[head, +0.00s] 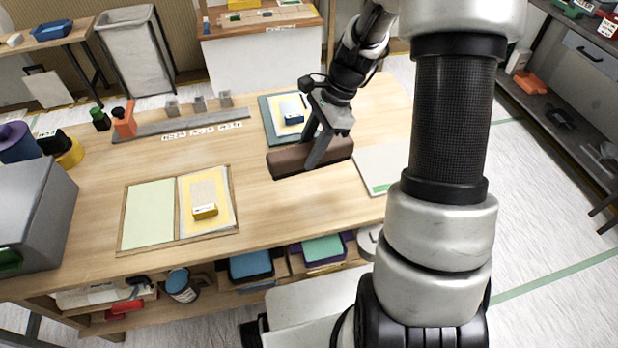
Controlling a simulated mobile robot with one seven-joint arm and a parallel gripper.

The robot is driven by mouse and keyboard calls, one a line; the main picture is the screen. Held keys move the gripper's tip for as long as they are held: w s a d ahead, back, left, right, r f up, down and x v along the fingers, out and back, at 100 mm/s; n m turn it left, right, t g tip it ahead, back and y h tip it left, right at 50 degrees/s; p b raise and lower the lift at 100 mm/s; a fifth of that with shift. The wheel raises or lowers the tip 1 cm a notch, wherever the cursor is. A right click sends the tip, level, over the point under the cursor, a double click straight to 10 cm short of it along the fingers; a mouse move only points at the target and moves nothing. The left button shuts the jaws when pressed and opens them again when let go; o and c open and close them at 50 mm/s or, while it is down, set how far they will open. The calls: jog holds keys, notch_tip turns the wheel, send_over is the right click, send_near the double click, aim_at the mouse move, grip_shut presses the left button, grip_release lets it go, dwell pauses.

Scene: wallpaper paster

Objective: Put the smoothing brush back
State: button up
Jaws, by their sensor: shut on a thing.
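The smoothing brush (288,162) looks like a long dark brown block. My gripper (322,150) is shut on it near its middle, with the fingers pointing down. The brush lies level over the right half of the wooden table (265,205); I cannot tell whether it touches the top. A long grey rack (190,126) stands behind it to the left, with an orange tool (124,120) and a green one (100,119) at its left end and small grey blocks along its back. White labels (190,134) lie in front of the rack.
A teal board with papers (268,118) lies just behind the brush. A pale board (385,167) lies to its right. A framed green and yellow panel (150,215) lies front left. A grey box (35,210) and tape rolls (68,150) fill the left end. The table's middle is clear.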

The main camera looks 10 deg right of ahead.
notch_tip(320, 180, down, 8)
jog(key=shift+r+b, duration=0.15)
jog(key=shift+b, duration=0.25)
jog(key=shift+f, duration=0.2)
jog(key=o, duration=1.1)
jog(key=shift+c, duration=0.2)
